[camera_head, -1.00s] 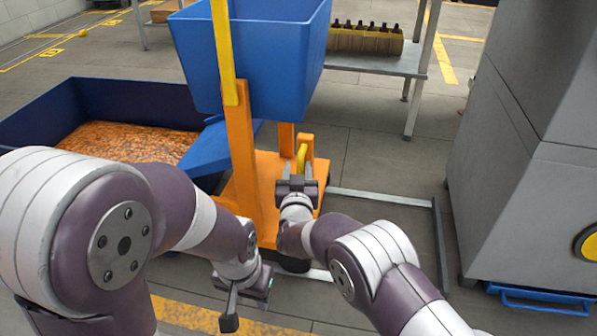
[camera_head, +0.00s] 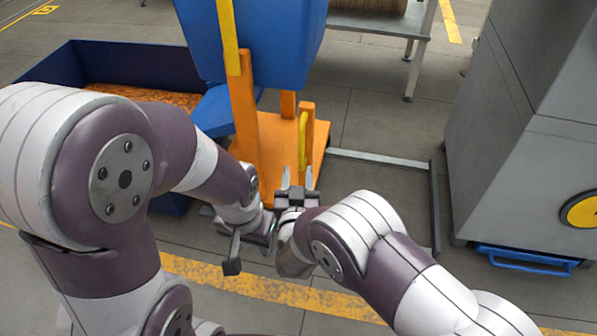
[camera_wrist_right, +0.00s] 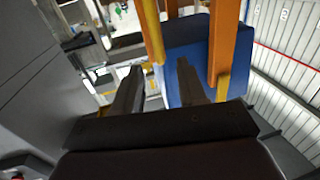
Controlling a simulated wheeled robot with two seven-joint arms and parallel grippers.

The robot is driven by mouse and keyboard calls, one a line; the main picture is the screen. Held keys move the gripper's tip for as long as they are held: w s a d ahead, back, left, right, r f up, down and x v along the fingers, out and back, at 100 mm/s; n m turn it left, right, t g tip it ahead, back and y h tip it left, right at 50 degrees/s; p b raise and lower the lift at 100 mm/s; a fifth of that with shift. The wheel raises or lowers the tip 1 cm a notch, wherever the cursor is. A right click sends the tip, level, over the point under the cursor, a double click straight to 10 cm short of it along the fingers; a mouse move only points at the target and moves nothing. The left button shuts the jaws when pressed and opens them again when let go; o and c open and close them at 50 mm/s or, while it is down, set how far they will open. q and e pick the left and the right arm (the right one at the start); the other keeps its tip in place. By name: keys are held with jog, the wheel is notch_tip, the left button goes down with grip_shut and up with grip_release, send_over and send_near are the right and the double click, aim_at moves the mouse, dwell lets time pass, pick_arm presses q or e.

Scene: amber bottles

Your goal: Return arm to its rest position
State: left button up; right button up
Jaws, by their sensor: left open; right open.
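My right gripper (camera_head: 297,183) is open and empty in the head view. It is in front of the orange cart's base, apart from the yellow handle (camera_head: 303,140). In the right wrist view its two dark fingers (camera_wrist_right: 158,88) stand apart with nothing between them. My left gripper (camera_head: 233,258) hangs low, left of the right one, partly hidden by its own wrist; nothing shows in it.
An orange cart (camera_head: 246,125) carries a blue bin (camera_head: 275,40). A dark blue container (camera_head: 130,62) with orange contents stands behind my left arm. A grey cabinet (camera_head: 530,120) stands at the right. A grey floor rail (camera_head: 385,157) lies between cart and cabinet.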

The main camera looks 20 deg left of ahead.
jog(key=s+d+f+n+g+p, duration=0.1)
jog(key=s+d+f+n+g, duration=0.15)
jog(key=s+f+g, duration=0.65)
jog(key=s+d+r+m+g+h+p, duration=0.1)
jog(key=s+d+r+g, duration=0.25)
jog(key=d, duration=0.45)
jog(key=s+d+r+m+g+h+p, duration=0.15)
jog(key=s+d+r, duration=0.3)
jog(key=d, duration=0.45)
jog(key=s+d+r+g+h+p, duration=0.1)
jog(key=s+d+r+g+p, duration=0.2)
jog(key=d, duration=0.5)
jog(key=d+r+m+p, duration=0.2)
jog(key=d+r+m, duration=0.1)
jog(key=d+r, duration=0.4)
notch_tip(320, 180, up, 36)
jog(key=w+a+p, duration=0.1)
jog(key=p, duration=3.4)
jog(key=shift+a+n+t, duration=0.3)
jog(key=shift+t, duration=0.1)
